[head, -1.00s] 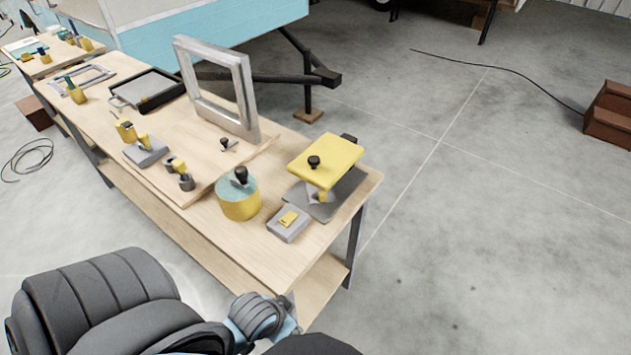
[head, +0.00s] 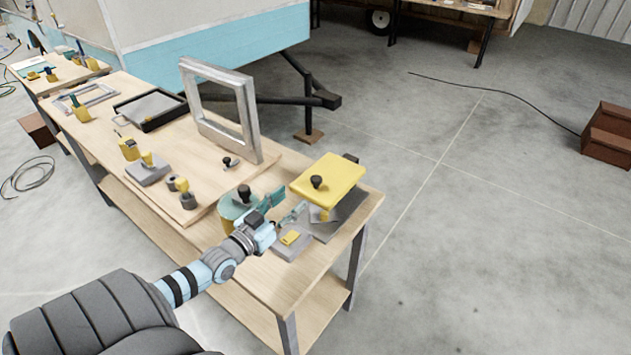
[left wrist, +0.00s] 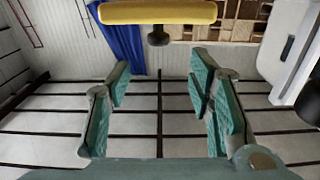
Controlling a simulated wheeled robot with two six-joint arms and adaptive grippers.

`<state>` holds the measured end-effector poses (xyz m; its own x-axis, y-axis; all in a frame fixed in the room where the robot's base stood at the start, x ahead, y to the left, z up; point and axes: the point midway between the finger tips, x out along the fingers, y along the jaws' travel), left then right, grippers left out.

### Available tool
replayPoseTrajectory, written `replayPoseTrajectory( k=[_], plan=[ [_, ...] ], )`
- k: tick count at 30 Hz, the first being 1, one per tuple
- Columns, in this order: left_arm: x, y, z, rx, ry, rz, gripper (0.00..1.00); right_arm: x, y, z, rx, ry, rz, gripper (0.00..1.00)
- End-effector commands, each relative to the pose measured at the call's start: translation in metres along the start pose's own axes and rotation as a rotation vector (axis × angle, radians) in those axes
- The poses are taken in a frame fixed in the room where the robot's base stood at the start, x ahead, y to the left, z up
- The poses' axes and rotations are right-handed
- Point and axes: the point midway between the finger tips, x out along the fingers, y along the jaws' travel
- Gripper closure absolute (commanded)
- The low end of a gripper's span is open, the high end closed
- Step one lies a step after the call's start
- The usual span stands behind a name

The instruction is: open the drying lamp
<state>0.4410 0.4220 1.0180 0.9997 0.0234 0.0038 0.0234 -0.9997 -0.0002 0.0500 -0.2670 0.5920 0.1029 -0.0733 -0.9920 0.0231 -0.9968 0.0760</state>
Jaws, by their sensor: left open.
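What I take for the drying lamp is the yellow panel (head: 335,170) with a black knob (head: 317,182), above a dark grey plate (head: 347,212) at the table's right end. The panel is raised above the plate. My left gripper (head: 285,207) is open and empty, to the left of the panel and above the tabletop objects. In the left wrist view, its teal fingers (left wrist: 160,80) are spread apart. The yellow panel (left wrist: 140,12) and its black knob (left wrist: 158,37) lie beyond and above them, with the knob between the fingers sideways. No contact shows. My right gripper is out of view.
A yellow tub with a teal top (head: 237,207) stands partly behind my left gripper. A grey block with a yellow piece (head: 291,243) lies below it. An upright metal frame (head: 250,125) stands farther back on the wooden table (head: 285,290).

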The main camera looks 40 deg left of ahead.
Motion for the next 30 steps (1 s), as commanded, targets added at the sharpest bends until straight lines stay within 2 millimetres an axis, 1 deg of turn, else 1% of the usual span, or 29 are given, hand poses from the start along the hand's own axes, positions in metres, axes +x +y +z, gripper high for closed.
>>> replayPoseTrajectory(
  k=[1, 6, 9, 12, 15, 18, 26, 28, 30],
  plan=[
    [0.014, 0.0, 0.007, -0.002, 0.007, 0.0, 0.52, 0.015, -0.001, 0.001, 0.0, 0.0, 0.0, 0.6],
    [0.06, 0.001, 0.011, -0.002, 0.005, 0.0, 0.52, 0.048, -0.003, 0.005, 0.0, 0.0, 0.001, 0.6],
    [0.081, 0.001, 0.011, -0.002, 0.005, 0.001, 0.52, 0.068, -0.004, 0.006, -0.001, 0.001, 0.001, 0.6],
    [0.097, 0.001, 0.01, -0.002, 0.003, 0.0, 0.52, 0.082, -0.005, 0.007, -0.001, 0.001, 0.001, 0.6],
    [0.107, 0.001, 0.008, -0.002, 0.001, 0.0, 0.52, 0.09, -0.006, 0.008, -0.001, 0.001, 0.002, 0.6],
    [0.112, 0.001, 0.006, -0.001, -0.001, 0.001, 0.52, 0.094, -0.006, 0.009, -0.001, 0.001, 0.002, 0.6],
    [0.114, 0.001, 0.002, -0.001, -0.002, 0.002, 0.52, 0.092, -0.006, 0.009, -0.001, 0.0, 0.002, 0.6],
    [0.114, 0.001, 0.002, -0.001, -0.002, 0.002, 0.6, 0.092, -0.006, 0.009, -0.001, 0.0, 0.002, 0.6],
    [0.114, 0.002, 0.002, -0.001, -0.002, 0.002, 0.72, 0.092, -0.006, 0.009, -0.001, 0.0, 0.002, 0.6]
  ],
)
